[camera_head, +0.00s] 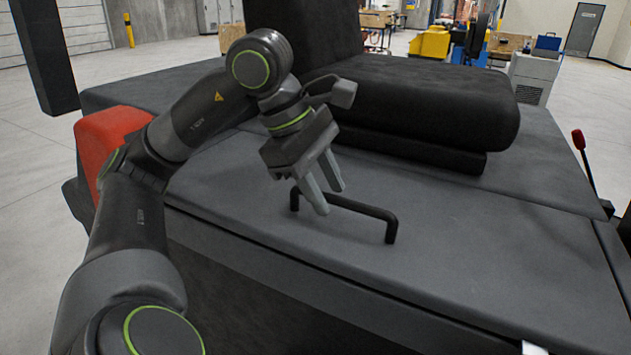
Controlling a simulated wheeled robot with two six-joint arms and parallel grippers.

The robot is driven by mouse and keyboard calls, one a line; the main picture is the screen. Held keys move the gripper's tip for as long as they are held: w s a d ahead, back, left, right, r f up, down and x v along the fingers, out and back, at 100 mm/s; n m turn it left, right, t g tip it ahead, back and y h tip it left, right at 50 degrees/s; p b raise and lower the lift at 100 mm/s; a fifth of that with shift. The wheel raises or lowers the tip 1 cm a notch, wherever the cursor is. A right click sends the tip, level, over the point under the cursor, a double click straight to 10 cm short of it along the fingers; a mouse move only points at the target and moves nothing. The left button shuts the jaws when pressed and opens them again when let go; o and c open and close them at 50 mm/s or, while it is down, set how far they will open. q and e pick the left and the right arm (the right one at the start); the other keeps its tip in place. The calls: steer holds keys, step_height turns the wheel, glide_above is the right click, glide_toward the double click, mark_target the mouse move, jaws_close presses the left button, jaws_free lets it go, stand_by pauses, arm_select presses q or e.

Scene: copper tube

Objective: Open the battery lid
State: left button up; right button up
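The battery lid (470,245) is a wide, flat dark grey panel in front of the black seat, and it lies closed. A black bar handle (365,208) stands up from it near the middle. My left gripper (330,200) is over the left part of the handle, pointing down, with its two grey fingers apart. The near finger hides a piece of the bar; the far fingertip shows just behind or above it. I cannot tell whether the bar is between the fingers or touched by them. My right gripper is not in view.
The black seat cushion (425,98) and its backrest (305,30) rise right behind the lid. A red block-like part (100,140) is at the left, beside my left arm. A red-knobbed lever (580,145) stands at the right edge. The lid right of the handle is clear.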

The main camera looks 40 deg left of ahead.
arm_select(q)
steer(key=shift+w+d+f, duration=0.1)
steer(key=shift+f, duration=0.05)
steer(key=shift+c, duration=0.2)
jaws_close()
